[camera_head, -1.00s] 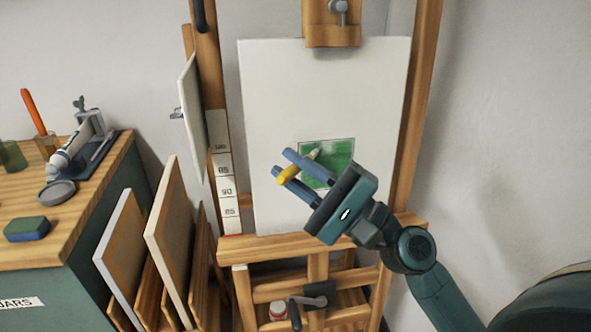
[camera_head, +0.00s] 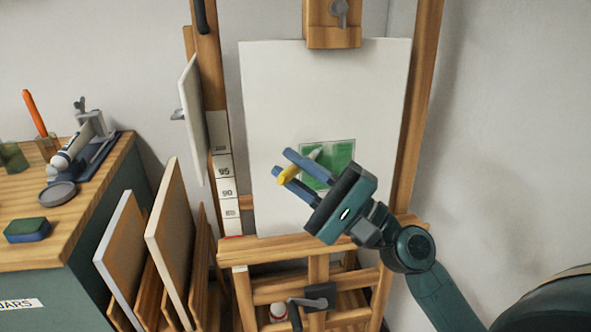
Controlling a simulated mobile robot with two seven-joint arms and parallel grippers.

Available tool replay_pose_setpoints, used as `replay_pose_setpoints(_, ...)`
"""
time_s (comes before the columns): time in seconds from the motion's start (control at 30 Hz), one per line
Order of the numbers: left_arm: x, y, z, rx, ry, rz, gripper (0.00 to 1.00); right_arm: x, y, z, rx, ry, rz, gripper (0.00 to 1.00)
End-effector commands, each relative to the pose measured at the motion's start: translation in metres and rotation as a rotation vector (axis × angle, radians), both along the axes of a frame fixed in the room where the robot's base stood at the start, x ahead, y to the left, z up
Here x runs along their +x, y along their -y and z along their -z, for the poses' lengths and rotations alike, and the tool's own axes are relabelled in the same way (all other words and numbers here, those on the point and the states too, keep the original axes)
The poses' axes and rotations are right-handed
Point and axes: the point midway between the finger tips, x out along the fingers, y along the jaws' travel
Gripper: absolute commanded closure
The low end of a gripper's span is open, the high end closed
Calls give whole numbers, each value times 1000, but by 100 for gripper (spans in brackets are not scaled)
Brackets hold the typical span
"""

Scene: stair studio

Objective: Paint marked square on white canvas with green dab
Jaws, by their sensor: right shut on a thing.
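The white canvas (camera_head: 272,90) stands upright on the wooden easel (camera_head: 415,110). Its marked square (camera_head: 342,156), low on the canvas, shows green paint over most of its visible area, with a thin outline at the edge. My right gripper (camera_head: 283,162) is in front of the square and hides its lower left part. I cannot tell whether the tip touches the canvas. My left gripper is out of view.
Several panels (camera_head: 168,240) lean in a rack between cabinet and easel.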

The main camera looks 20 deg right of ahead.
Motion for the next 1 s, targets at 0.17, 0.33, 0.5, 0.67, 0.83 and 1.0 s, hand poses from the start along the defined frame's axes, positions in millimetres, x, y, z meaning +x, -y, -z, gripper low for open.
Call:
replay_pose_setpoints(0.17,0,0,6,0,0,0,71,-1,7,1,-2,1,2,100)
replay_pose_setpoints(0.33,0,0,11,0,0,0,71,-4,17,1,-1,1,1,100)
replay_pose_setpoints(0.5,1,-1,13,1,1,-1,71,-5,21,0,-1,1,1,100)
replay_pose_setpoints(0.67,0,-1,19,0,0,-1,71,-6,29,1,-3,1,3,100)
replay_pose_setpoints(0.83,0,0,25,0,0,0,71,-9,39,1,-2,1,2,100)
replay_pose_setpoints(1.0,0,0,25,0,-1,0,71,-9,40,-1,-1,1,0,100)
